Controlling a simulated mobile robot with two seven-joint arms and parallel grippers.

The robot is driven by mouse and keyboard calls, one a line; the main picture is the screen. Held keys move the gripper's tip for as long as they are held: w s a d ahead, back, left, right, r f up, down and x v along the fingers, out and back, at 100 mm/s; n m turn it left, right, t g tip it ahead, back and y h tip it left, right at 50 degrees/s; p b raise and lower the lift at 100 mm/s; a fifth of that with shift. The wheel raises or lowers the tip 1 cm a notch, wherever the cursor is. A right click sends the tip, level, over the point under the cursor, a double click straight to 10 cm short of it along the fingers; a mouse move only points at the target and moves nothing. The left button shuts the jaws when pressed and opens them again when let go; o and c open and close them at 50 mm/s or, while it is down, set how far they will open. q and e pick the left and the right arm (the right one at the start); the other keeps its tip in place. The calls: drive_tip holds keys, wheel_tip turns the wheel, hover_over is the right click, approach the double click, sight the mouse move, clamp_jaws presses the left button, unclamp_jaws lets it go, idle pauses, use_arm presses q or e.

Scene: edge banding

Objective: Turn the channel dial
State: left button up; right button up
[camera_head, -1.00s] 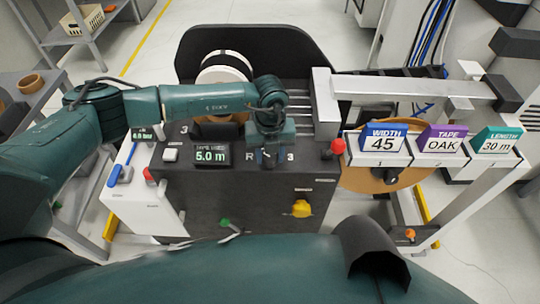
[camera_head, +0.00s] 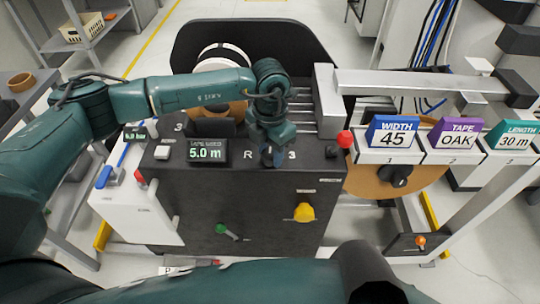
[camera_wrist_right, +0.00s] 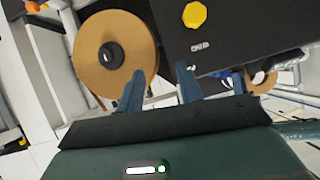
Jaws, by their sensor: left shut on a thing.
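The channel dial (camera_head: 267,157) is on top of the dark machine panel, between the marks R and 3. It is mostly hidden by my left gripper (camera_head: 273,158), which points down from above and is shut on it. I cannot tell which way the dial points. In the right wrist view my right gripper (camera_wrist_right: 159,84) is open, with nothing between its fingers. It is in front of the machine's face, below the yellow knob (camera_wrist_right: 194,15) and beside the brown tape roll (camera_wrist_right: 92,55).
The display (camera_head: 207,151) reads 5.0 m. A red knob (camera_head: 345,139) and signs WIDTH 45 (camera_head: 391,133), TAPE OAK (camera_head: 454,134) and LENGTH 30 m (camera_head: 513,136) stand to the right.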

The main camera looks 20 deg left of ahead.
use_arm(q)
drive_tip(key=m+b, duration=0.2)
drive_tip(key=m, duration=0.1)
drive_tip(key=shift+f+m+b, duration=0.15)
drive_tip(key=shift+m+b, duration=0.2)
drive_tip(key=shift+m, duration=0.05)
drive_tip(key=shift+m+b, duration=0.3)
drive_tip(key=shift+m, duration=0.1)
drive_tip(key=shift+m+b, duration=0.35)
drive_tip(key=shift+m, duration=0.15)
drive_tip(key=m+b, duration=0.2)
drive_tip(key=shift+m, duration=0.4)
drive_tip(key=shift+m+b, duration=0.45)
drive_tip(key=shift+m, duration=0.35)
drive_tip(key=shift+m+b, duration=0.85)
drive_tip(key=shift+m, duration=0.65)
use_arm(e)
drive_tip(key=shift+s+d+f+m+t, duration=0.15)
drive_tip(key=shift+s+d+t, duration=0.15)
drive_tip(key=shift+d+t, duration=0.3)
drive_tip(key=shift+s+d+f+m+t, duration=0.15)
drive_tip(key=shift+s+d+t, duration=0.2)
drive_tip(key=shift+t, duration=0.35)
use_arm(q)
drive_tip(key=shift+r, duration=0.2)
use_arm(e)
drive_tip(key=shift+d+r, duration=0.1)
